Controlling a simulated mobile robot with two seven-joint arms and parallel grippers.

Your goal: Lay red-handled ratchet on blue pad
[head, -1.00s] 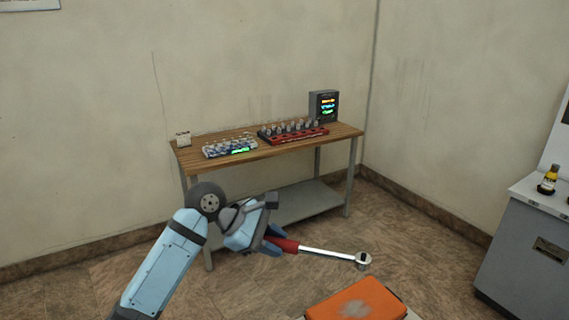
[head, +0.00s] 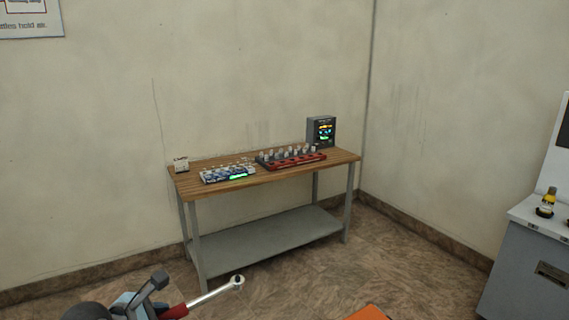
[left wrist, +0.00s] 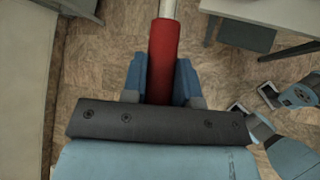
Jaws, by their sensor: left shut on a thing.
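The red-handled ratchet (head: 212,294) shows at the bottom of the head view, its chrome shaft and head pointing up and to the right. My left gripper (head: 150,307) is shut on its red handle and holds it in the air above the floor. In the left wrist view the red handle (left wrist: 163,60) stands between the two blue fingers of my left gripper (left wrist: 162,78). My right gripper (left wrist: 272,97) seems to be at the right of the left wrist view, small, with its jaws unclear. No blue pad can be made out.
A wooden-topped workbench (head: 275,178) with a lower shelf stands against the wall, holding a blue-white rack (head: 228,173), a red rack (head: 291,160) and a dark display box (head: 321,131). An orange object (head: 368,313) is at the bottom edge. A grey cabinet (head: 525,265) stands right, bearing a bottle (head: 546,204).

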